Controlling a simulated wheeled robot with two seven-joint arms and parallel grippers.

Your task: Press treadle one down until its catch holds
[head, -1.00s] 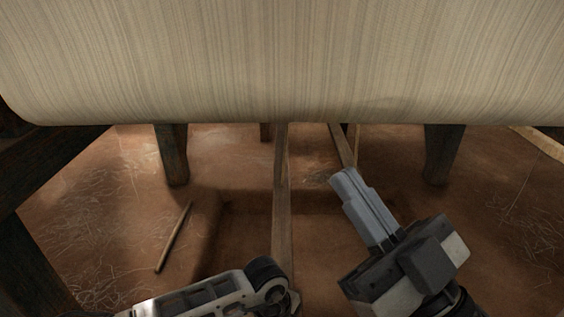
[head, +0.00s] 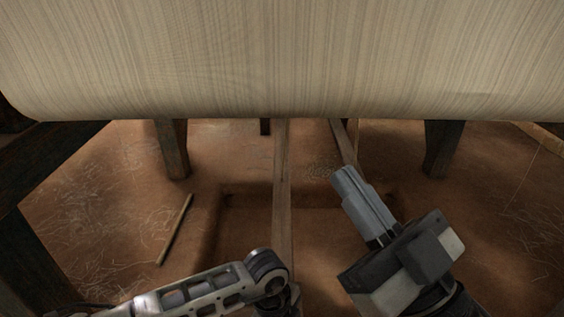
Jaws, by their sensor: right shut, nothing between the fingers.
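Two long wooden treadle bars run out from under the cloth roll. The middle treadle bar (head: 282,190) reaches down to the bottom of the head view. The second treadle bar (head: 343,142) lies to its right, and its near part is hidden behind my right gripper. I cannot tell which is treadle one, and no catch is visible. My right gripper (head: 346,180) is shut and empty, its fingertips overlapping the right bar in the picture. I cannot tell whether they touch it. Only a link of my left arm shows at the bottom; the left gripper is out of view.
The wide cloth roll (head: 285,65) spans the top. Dark wooden legs stand at left (head: 173,150) and right (head: 442,150). A thin stick (head: 175,230) lies on the earthen floor left of the pit. Dark frame beams fill the left edge.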

